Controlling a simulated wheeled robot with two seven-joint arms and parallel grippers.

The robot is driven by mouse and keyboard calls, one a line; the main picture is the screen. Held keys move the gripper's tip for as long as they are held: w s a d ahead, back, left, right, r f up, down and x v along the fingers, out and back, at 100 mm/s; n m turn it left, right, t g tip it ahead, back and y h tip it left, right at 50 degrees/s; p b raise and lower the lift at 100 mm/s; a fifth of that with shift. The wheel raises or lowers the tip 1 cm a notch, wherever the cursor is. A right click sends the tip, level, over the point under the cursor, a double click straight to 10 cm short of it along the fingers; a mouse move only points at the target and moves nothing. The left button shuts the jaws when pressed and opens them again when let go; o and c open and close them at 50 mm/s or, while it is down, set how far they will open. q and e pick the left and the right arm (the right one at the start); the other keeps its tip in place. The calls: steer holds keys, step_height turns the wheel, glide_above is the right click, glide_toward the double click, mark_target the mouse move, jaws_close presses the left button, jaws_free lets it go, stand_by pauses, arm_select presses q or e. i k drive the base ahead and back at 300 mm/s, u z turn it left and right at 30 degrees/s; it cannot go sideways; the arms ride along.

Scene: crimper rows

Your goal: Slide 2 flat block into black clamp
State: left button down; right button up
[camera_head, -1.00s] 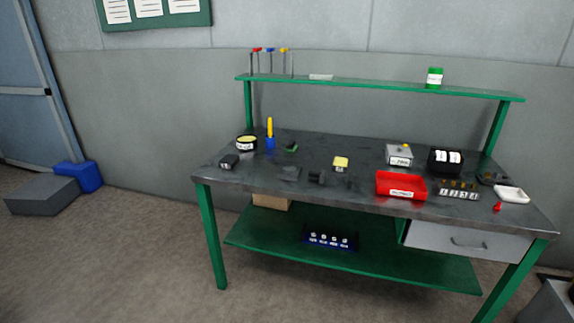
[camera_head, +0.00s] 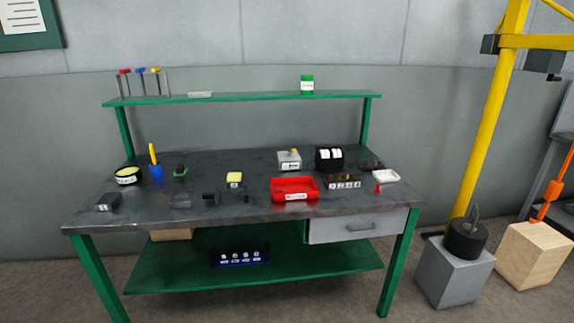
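A small black clamp-like block (camera_head: 211,197) stands near the front edge of the workbench (camera_head: 250,212), left of the red tray. A dark, low piece (camera_head: 180,201) lies just left of it. Another small black block (camera_head: 108,201) sits at the bench's front left corner. I cannot tell at this distance which of these are the flat blocks. Neither of my grippers is in the view.
A red tray (camera_head: 294,189), a grey box (camera_head: 289,159), a black holder (camera_head: 329,158) and a white dish (camera_head: 386,176) stand on the bench's right half. A yellow crane (camera_head: 488,120), a grey block (camera_head: 455,272) and a wooden crate (camera_head: 534,255) stand to the right. Floor in front is clear.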

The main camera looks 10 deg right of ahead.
mark_target(233, 181)
steer(key=z, duration=0.75)
steer(key=i, duration=0.7)
steer(key=z, duration=0.5)
steer(key=i, duration=0.95)
steer(key=u, duration=0.95)
steer(key=i, duration=0.6)
steer(key=u, duration=0.65)
